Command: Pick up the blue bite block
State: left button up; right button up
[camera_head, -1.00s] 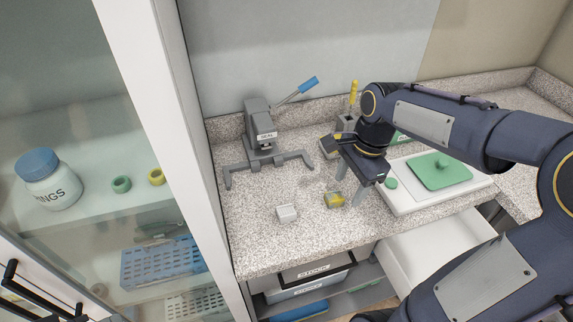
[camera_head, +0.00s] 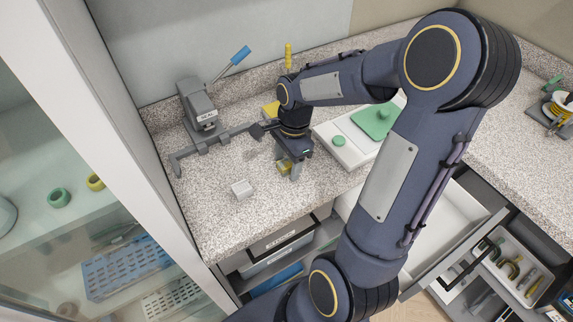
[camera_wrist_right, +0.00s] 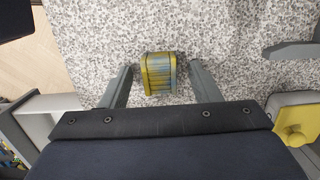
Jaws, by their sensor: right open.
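A small block with yellow ends and a grey-blue banded middle (camera_wrist_right: 160,73) lies on the speckled counter. In the head view only a yellow part of it (camera_head: 283,167) shows, behind my gripper. My right gripper (camera_head: 287,168) is open and points down over it. In the wrist view the block is between the two fingers, with a gap on each side. No plainly blue bite block shows; I cannot tell whether this block is the one. My left gripper is not in view.
A grey sealer with a blue-tipped lever (camera_head: 198,105) stands behind. A white tray with a green pad (camera_head: 345,158) is on the right. An open drawer (camera_head: 513,270) holds several small items. A glass-fronted cabinet is at left.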

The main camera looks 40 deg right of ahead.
jog(key=shift+c, duration=0.3)
jog(key=c, duration=1)
